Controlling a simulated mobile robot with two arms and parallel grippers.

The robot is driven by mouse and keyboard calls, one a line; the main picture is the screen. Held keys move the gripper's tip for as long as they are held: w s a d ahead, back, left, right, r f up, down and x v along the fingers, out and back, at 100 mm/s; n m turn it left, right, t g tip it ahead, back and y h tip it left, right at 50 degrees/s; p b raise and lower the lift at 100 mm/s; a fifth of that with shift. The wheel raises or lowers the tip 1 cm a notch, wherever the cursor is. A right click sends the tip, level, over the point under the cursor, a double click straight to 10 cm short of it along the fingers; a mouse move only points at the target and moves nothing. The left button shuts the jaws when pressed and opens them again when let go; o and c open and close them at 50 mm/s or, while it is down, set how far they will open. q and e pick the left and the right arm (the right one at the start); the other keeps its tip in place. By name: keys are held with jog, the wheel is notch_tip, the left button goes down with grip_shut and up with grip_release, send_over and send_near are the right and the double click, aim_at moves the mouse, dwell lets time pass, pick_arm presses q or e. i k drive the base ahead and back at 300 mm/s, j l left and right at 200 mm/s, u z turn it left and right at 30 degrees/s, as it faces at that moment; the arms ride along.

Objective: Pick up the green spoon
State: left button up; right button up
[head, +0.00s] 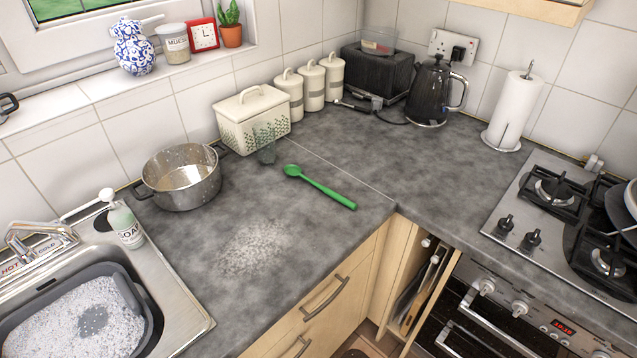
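The green spoon (320,187) lies flat on the grey worktop (300,235), near the inner corner of the counter. Its bowl is at the upper left and its handle runs down to the right, ending near the front edge. Nothing covers it. Neither of my grippers shows in the head view.
A clear glass (265,147) and a cream bread bin (252,118) stand just behind the spoon. A metal pot (182,178) is to its left, with a soap bottle (125,224) and soapy sink basin (80,320) beyond. White residue (248,250) marks the worktop. The hob (570,215) is at right.

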aim_at(293, 170)
jog(key=u, duration=2.65)
jog(key=k+l+z, duration=0.35)
jog(key=k, duration=0.25)
jog(key=k+l+z, duration=0.35)
jog(key=k+l, duration=0.2)
jog(key=l, duration=0.15)
